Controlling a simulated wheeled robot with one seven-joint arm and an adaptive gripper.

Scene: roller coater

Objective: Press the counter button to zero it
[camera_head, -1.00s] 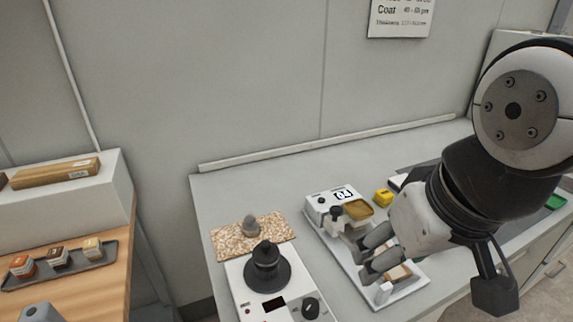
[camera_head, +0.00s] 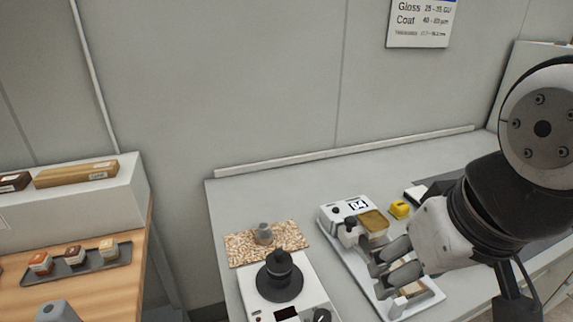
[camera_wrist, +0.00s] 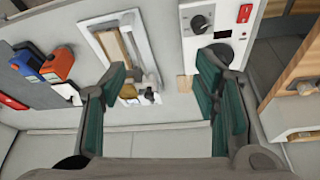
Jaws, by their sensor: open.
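A small white box with a digit display (camera_head: 357,204) and a dark round knob or button (camera_head: 336,211) stands at the back end of a white tray (camera_head: 366,283) in the head view. Its digits are too small to read surely. A dark upright cylinder (camera_head: 350,229) stands at its front side. My gripper (camera_head: 372,268) is open and empty, over the tray in front of the box, its fingers pointing left. In the wrist view my gripper (camera_wrist: 160,68) shows its green-padded fingers wide apart, with the tray (camera_wrist: 98,42) between and beyond them. I cannot make out the button there.
A white instrument with a black round fixture (camera_head: 279,278) stands left of the tray, a speckled board (camera_head: 240,248) behind it. A yellow block (camera_head: 399,209) sits right of the box. A wooden table (camera_head: 95,293) with a sample tray is far left. Bench space behind the box is clear.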

